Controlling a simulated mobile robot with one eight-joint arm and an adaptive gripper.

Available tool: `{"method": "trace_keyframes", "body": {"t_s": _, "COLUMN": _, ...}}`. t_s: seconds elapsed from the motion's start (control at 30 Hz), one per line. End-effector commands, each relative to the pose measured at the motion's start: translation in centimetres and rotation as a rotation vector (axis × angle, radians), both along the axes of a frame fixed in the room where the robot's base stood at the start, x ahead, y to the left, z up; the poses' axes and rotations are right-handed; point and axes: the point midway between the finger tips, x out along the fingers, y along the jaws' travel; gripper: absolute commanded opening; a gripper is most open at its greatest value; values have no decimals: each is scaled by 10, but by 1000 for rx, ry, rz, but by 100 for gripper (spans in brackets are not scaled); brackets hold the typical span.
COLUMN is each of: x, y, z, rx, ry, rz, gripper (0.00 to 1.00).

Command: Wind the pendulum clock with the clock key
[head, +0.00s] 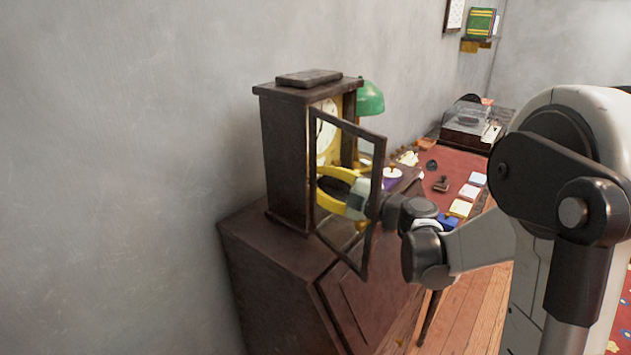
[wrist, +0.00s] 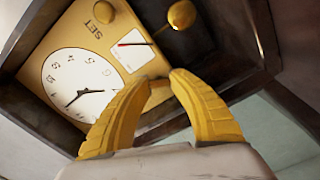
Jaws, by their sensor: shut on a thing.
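The dark wooden pendulum clock (head: 282,160) stands upright on a brown cabinet, its framed glass door (head: 375,205) swung open. In the wrist view its white dial (wrist: 80,85) appears tilted on a yellow plate, near the word SET and a brass knob (wrist: 103,12). A round brass pendulum bob (wrist: 182,14) shows at the top. My gripper (head: 320,186), seen through the door frame, is at the clock's front. In the wrist view its yellow fingers (wrist: 158,82) are shut on a small brass piece (wrist: 159,92), likely the clock key, mostly hidden. Whether it touches the clock is unclear.
The open door stands close around my wrist. A green lamp (head: 369,98) is behind the clock. A red-topped desk (head: 428,190) with several small items and a dark-based case (head: 466,128) lies beyond. A grey wall is at the left.

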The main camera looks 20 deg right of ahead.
Motion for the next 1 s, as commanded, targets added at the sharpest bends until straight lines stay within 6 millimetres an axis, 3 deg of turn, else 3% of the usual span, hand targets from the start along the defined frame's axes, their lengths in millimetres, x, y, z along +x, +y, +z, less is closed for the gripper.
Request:
{"method": "trace_keyframes", "body": {"t_s": 0.2, "x": 0, "y": 0, "z": 0, "rx": -1, "ry": -1, "rz": 0, "gripper": 0}}
{"method": "trace_keyframes", "body": {"t_s": 0.23, "x": 0, "y": 0, "z": 0, "rx": -1, "ry": -1, "rz": 0, "gripper": 35}}
{"method": "trace_keyframes", "body": {"t_s": 0.3, "x": 0, "y": 0, "z": 0, "rx": 1, "ry": -1, "rz": 0, "gripper": 52}}
{"method": "trace_keyframes", "body": {"t_s": 0.77, "x": -2, "y": -3, "z": 0, "rx": -1, "ry": -1, "rz": -1, "gripper": 52}}
{"method": "trace_keyframes", "body": {"t_s": 1.0, "x": -35, "y": -28, "z": 0, "rx": 0, "ry": -1, "rz": -6, "gripper": 52}}
